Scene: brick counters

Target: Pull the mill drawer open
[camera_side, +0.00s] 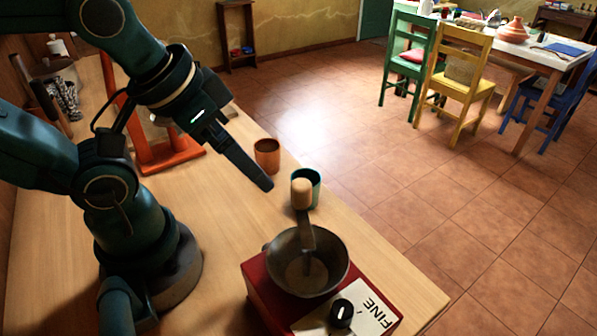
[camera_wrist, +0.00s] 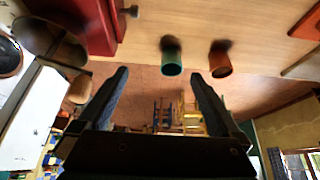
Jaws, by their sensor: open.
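The mill (camera_side: 262,287) is a red box with a dark metal bowl (camera_side: 330,262) on top and a crank with a wooden knob (camera_side: 302,193). It stands near the counter's front edge in the side view. In the wrist view its red body (camera_wrist: 88,22) is at the upper left, with a small dark red knob (camera_wrist: 131,12) sticking out of its side. The drawer's outline is not clear, and the side view does not show that knob. My gripper (camera_side: 266,184) is above the counter, behind the mill and apart from it. In the wrist view its fingers (camera_wrist: 160,76) are spread and empty.
An orange-brown cup (camera_side: 267,156) and a green cup (camera_side: 314,180) stand near my gripper, close to the counter edge. An orange stand (camera_side: 168,154) is farther back. The wooden counter (camera_side: 225,215) is bare between my arm's base and the mill.

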